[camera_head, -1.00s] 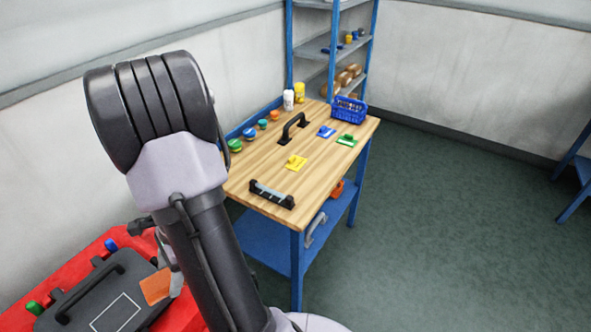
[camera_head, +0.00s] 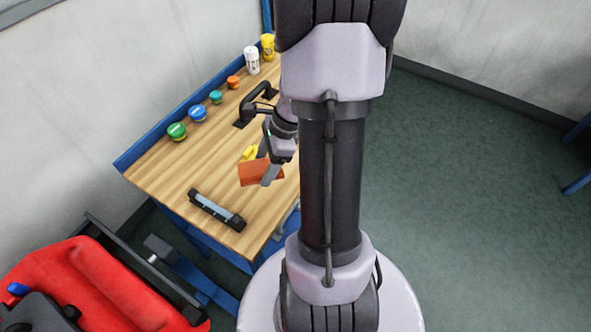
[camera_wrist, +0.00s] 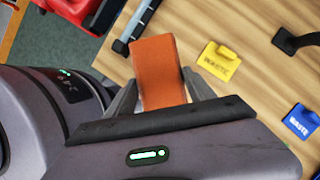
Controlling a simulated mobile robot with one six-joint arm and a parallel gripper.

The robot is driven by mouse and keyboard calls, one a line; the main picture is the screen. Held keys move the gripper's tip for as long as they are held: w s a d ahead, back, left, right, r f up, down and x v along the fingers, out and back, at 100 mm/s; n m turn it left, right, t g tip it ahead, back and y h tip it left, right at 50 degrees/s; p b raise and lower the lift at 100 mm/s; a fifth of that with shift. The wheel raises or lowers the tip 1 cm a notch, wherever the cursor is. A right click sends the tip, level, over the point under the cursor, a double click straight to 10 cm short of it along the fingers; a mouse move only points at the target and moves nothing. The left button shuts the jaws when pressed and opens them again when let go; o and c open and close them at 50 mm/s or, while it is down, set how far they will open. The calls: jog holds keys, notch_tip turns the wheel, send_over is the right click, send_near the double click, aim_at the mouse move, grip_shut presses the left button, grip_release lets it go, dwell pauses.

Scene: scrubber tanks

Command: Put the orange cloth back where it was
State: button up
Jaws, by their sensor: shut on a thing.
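The orange cloth (camera_head: 256,173) is held in my gripper (camera_head: 268,165) above the wooden table top (camera_head: 167,177). In the wrist view the cloth (camera_wrist: 158,70) stands out between the two fingers (camera_wrist: 160,95), which are shut on it. A yellow tag (camera_head: 249,153) lies on the table just behind the cloth in the head view. In the wrist view the yellow tag (camera_wrist: 220,62) lies flat to the right of the cloth, apart from it. My arm hides the right part of the table in the head view.
A black-ended bar (camera_head: 217,209) lies near the table's front edge. Several round-lidded pots, such as a green one (camera_head: 177,131), line the back edge. A black handle (camera_head: 257,103) and a blue tag (camera_wrist: 302,121) are also on the table. A red scrubber machine (camera_head: 95,285) stands at lower left.

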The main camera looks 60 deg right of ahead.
aim_at(265, 194)
jog(key=shift+s+d+f, duration=0.1)
jog(key=shift+d+f, duration=0.15)
jog(key=shift+d, duration=0.05)
jog(key=f+b, duration=0.1)
jog(key=f, duration=0.2)
jog(key=f+b, duration=0.2)
jog(key=f, duration=0.1)
jog(key=f+b, duration=0.2)
jog(key=f, duration=0.1)
jog(key=shift+a+f, duration=0.3)
jog(key=shift+f, duration=0.1)
jog(key=shift+r, duration=0.2)
jog(key=shift+f, duration=0.15)
jog(key=o, duration=1.6)
jog(key=shift+d, duration=0.1)
